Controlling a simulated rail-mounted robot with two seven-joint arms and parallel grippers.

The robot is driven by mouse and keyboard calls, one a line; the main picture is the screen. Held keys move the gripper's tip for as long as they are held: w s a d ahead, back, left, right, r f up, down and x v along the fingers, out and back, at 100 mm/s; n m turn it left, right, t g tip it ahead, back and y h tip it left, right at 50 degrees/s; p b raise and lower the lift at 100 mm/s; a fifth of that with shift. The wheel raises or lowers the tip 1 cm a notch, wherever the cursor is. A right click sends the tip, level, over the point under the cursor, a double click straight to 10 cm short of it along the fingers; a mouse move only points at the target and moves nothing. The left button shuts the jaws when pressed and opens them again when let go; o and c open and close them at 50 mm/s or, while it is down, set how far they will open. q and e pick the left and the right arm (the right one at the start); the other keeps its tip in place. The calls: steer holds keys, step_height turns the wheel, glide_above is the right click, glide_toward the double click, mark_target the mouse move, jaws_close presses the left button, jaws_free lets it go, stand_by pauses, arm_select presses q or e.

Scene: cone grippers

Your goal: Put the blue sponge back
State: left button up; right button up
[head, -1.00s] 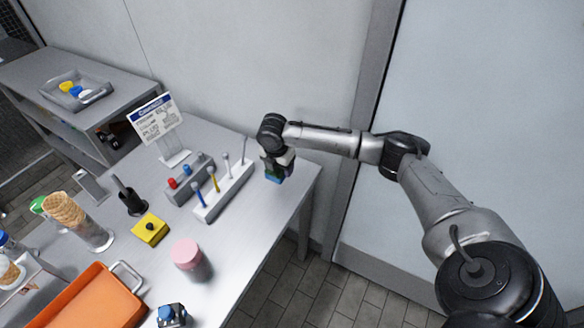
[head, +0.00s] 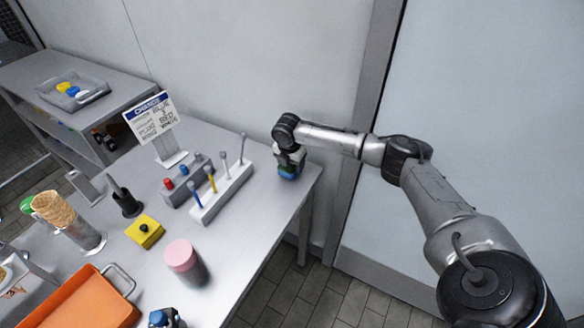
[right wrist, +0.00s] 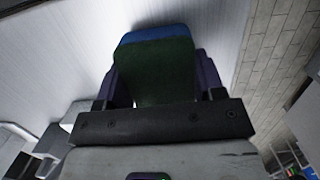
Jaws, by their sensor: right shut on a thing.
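The blue sponge (head: 289,173) is in my right gripper (head: 289,160), over the far right corner of the metal table (head: 240,230). I cannot tell whether it touches the table. In the right wrist view the sponge (right wrist: 155,72) shows a dark green face with a blue band at its far end, between the jaws of my gripper (right wrist: 153,85). A grey tray (head: 90,97) on the back table holds yellow, blue and white pieces. A sign (head: 150,117) on the metal table has lines ending in blue, red and white. My left gripper is out of view.
A white rack (head: 224,195) with upright tools stands left of my right gripper, beside a grey block with red and blue plugs (head: 168,184). Nearer are a yellow box (head: 145,232), a pink-lidded jar (head: 183,262) and an orange tray (head: 90,302). A wall (head: 250,60) rises behind.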

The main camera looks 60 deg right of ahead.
steer(key=shift+d+f+b, duration=0.15)
steer(key=shift+f+b, duration=0.15)
steer(key=shift+f, duration=0.5)
steer(key=shift+r, duration=0.1)
steer(key=o, duration=0.9)
steer(key=shift+c, duration=0.2)
